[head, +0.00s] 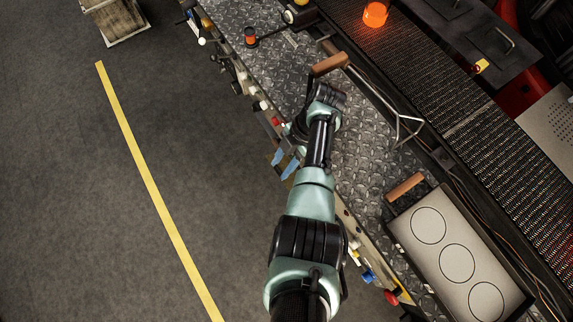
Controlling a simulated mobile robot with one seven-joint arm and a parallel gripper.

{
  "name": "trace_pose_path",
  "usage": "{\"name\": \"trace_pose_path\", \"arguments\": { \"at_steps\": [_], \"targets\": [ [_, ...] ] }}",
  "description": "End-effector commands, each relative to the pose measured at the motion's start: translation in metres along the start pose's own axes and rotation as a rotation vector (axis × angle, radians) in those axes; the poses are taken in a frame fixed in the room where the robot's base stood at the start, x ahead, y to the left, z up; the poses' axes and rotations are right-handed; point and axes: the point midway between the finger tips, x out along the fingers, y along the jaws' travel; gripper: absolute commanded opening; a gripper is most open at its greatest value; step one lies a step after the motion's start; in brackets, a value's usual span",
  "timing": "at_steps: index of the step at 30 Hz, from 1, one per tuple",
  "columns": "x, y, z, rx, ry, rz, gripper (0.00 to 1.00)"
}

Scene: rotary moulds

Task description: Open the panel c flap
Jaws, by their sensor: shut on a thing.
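My arm reaches up from the bottom of the head view and bends at the wrist over the edge of the metal walkway. My gripper (289,131) is at the row of control panels along the walkway's left side. It is small, dark and partly hidden by my wrist. It is shut at the panel front, where a flap edge appears to be, but the held part is too hidden to make out. Panel letters are not readable, so I cannot tell how far the flap stands open.
Blue tags (290,169) hang just below the gripper. Red, white and blue knobs line the panel edge. The diamond-plate walkway (365,150) carries a wood-handled metal frame (331,64) and a tray with round moulds (428,225).

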Motion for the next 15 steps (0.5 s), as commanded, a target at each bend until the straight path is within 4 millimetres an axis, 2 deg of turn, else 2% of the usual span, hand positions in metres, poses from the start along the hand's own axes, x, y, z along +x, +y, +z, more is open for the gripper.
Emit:
{"name": "trace_pose_path", "arguments": {
  "at_steps": [15],
  "targets": [
    [0.0012, -0.0006, -0.0021, 0.003, 0.046, -0.004, 0.0]
  ]
}}
